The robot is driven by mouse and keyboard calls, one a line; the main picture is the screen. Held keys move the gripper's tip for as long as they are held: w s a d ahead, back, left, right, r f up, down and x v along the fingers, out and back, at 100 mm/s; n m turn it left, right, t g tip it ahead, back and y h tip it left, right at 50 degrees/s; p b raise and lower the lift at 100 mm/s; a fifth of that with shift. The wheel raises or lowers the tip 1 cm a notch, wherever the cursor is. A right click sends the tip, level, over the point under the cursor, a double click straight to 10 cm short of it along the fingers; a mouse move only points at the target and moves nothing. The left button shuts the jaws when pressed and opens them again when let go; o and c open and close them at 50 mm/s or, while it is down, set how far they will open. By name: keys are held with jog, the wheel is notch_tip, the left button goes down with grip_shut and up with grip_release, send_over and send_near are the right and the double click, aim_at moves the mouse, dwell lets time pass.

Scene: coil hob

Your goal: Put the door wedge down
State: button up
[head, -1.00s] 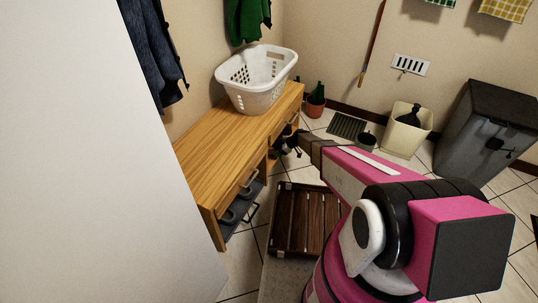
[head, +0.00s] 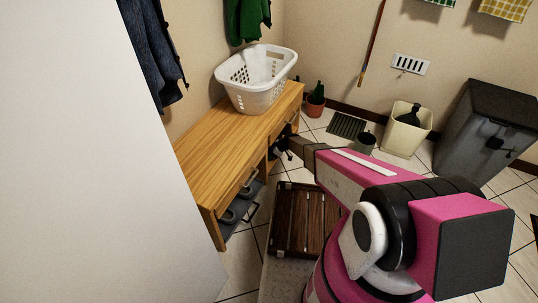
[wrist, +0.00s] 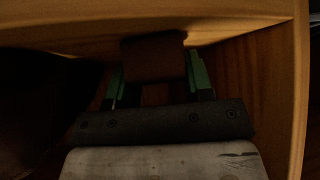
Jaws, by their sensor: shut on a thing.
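The door wedge appears as a dark brown block (wrist: 153,57) in the wrist view. It sits between the green-edged fingers of my gripper (wrist: 157,78), which is shut on it. The block is close under a wooden board and inside a dim wooden compartment; I cannot tell whether it touches any surface. In the head view my gripper (head: 281,146) is at the front of the wooden bench (head: 222,143), below its top and toward the far end. The wedge cannot be made out there.
In the wrist view a wooden side wall (wrist: 265,85) is close on the right and a dark shape fills the left. A white laundry basket (head: 258,85) stands on the bench. A slatted wooden mat (head: 303,222) lies on the floor beside it.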

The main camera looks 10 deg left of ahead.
jog(key=o, duration=0.9)
jog(key=shift+f, duration=0.1)
jog(key=shift+o, duration=0.2)
jog(key=shift+r, duration=0.2)
jog(key=v, duration=1.2)
jog(key=s+d+r+m+h, duration=0.3)
jog(key=s+d+r+m, duration=0.3)
jog(key=r, duration=0.5)
jog(key=s+d+r+m+h, duration=0.3)
jog(key=s+d+r+m, duration=0.3)
jog(key=s+d+r, duration=0.5)
jog(key=s+d+r+m+h, duration=0.3)
jog(key=s+d+r+m, duration=0.3)
jog(key=r, duration=0.5)
jog(key=s+d, duration=0.2)
jog(key=shift+d+r+m, duration=0.15)
jog(key=shift+d+m, duration=0.15)
jog(key=shift+d, duration=0.05)
jog(key=shift+s, duration=0.15)
